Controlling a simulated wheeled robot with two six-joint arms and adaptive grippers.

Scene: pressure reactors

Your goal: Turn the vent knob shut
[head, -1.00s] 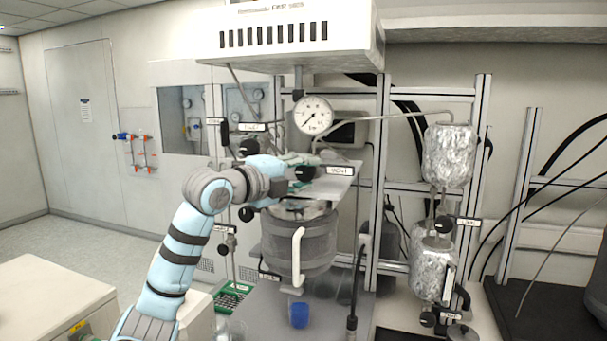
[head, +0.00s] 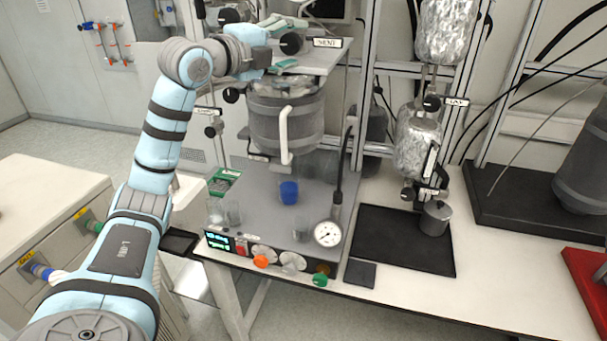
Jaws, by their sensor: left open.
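The vent knob (head: 291,43) is a round black knob left of the white VENT label (head: 327,42), above the grey reactor vessel (head: 286,125). My left gripper (head: 284,44) comes from the left at the knob's height. Its jaws are open, with one finger above the knob and one below it. I cannot tell whether either finger touches the knob. The knob's turned position is not clear. My right gripper is out of view.
A white handle (head: 284,135) stands on the vessel's front. A blue cup (head: 288,191) and glass beakers (head: 224,212) stand on the grey base below. A dial gauge (head: 327,233) and coloured knobs line its front. A black tray (head: 405,240) lies to the right.

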